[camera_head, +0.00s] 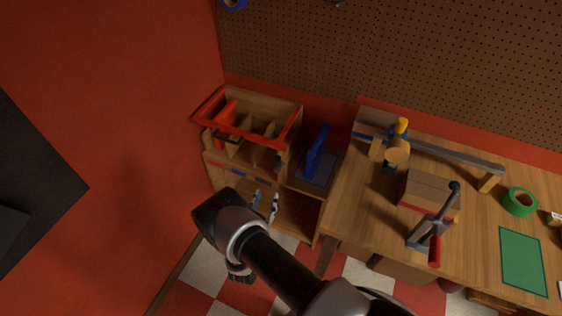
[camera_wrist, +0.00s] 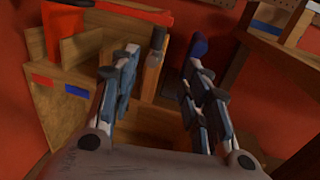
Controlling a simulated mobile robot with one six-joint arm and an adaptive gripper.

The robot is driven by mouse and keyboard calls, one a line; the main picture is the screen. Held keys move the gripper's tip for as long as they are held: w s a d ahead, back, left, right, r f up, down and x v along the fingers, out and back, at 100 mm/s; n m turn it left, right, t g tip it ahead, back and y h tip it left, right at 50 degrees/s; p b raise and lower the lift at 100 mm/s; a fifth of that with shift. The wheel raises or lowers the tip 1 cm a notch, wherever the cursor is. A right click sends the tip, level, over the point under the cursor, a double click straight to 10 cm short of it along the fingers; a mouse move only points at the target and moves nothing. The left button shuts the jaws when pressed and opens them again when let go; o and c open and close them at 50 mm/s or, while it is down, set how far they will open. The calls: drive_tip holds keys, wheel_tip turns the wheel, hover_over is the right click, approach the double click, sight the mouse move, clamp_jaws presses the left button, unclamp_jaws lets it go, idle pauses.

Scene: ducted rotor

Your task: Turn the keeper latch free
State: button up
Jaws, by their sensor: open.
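My gripper (camera_head: 266,204) is open and empty in front of the wooden cabinet (camera_head: 222,170) in the head view. In the wrist view, my gripper's (camera_wrist: 158,62) two fingers stand wide apart. Between and beyond them is an upright wooden edge with a small dark grey piece (camera_wrist: 157,39) at its top. This piece may be the keeper latch, but I cannot tell surely. It is apart from both fingers. The head view shows a small grey piece (camera_head: 278,163) at the cabinet's right side. A blue upright part (camera_head: 316,152) stands on a dark base just right of the cabinet.
A red frame (camera_head: 243,137) and wooden dividers top the cabinet. A red wall (camera_head: 120,120) bounds the left.

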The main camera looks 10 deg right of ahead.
drive_tip(key=b, duration=0.3)
approach(277, 164)
drive_tip(key=x, duration=0.9)
drive_tip(key=shift+w+d+f, duration=0.1)
drive_tip(key=shift+w+d, duration=0.05)
drive_tip(key=shift+w, duration=0.2)
clamp_jaws()
